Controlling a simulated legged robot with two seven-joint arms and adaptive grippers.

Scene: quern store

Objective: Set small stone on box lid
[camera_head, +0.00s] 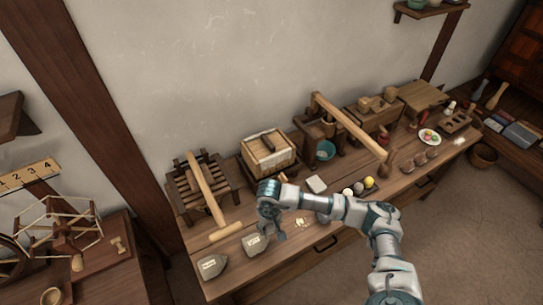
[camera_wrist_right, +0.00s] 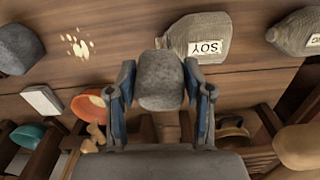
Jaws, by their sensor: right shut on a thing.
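My right gripper (camera_head: 270,228) is above the front of the bench, near the labelled sacks. In the right wrist view the gripper (camera_wrist_right: 160,82) is shut on a small grey rounded stone (camera_wrist_right: 161,76), held between its two fingers. In the head view I cannot make out the stone at the gripper. The gripper and box are apart. My left gripper is not in view.
A slatted wooden frame with a long handle (camera_head: 205,195) stands left of the box; a long-handled press (camera_head: 350,127) stands right.

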